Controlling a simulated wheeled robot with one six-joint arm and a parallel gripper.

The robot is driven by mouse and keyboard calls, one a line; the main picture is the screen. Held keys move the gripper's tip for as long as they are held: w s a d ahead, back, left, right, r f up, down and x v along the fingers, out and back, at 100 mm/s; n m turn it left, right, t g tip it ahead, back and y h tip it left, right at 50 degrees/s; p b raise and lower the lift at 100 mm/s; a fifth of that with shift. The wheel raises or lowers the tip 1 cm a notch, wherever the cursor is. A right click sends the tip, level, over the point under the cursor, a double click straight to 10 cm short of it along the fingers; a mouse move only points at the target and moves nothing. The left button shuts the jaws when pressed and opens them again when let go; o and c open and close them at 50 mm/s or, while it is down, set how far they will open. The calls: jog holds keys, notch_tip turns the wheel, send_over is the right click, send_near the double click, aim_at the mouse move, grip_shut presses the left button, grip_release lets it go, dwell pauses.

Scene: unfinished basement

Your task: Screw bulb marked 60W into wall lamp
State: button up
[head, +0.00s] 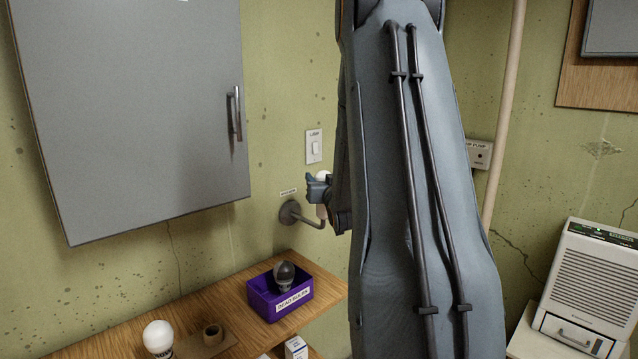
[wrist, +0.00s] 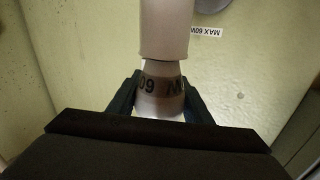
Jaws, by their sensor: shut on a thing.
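My gripper (wrist: 161,80) is shut on the bulb marked 60W (wrist: 160,98); the print reads upside down in the wrist view. The bulb's narrow end meets the mouth of the wall lamp's pale socket (wrist: 164,30), in line with it; how deep it sits is hidden. In the head view my gripper (head: 318,189) is at the wall lamp (head: 290,212), above its bent arm. The bulb's white top (head: 323,174) shows just above the fingers. My arm covers the space right of the lamp.
A purple box (head: 262,300) labelled for dead bulbs holds a dark bulb (head: 284,275) on the wooden shelf (head: 225,301). A white bulb (head: 158,337) stands near a brown holder (head: 212,335). A lamp switch (head: 314,147) and grey cabinet (head: 130,110) are on the wall.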

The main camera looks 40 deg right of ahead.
jog(key=shift+s+d+m+g+h+b, duration=0.1)
jog(key=shift+d+m+g+h+b, duration=0.1)
jog(key=shift+m+g+h+b, duration=0.7)
jog(key=shift+d+h+b, duration=0.1)
jog(key=shift+h+b, duration=0.3)
jog(key=shift+h, duration=0.3)
jog(key=shift+s+d+m+g+h+b, duration=0.2)
jog(key=shift+m+g+h+b, duration=0.35)
jog(key=shift+m, duration=0.25)
jog(key=shift+s+d+m+g+h+b, duration=0.15)
jog(key=shift+s+m+g+h, duration=0.05)
jog(key=shift+m+g+h, duration=0.85)
jog(key=shift+s+d+m+g+h+b, duration=0.2)
jog(key=shift+m+g+h, duration=0.55)
jog(key=shift+g, duration=0.45)
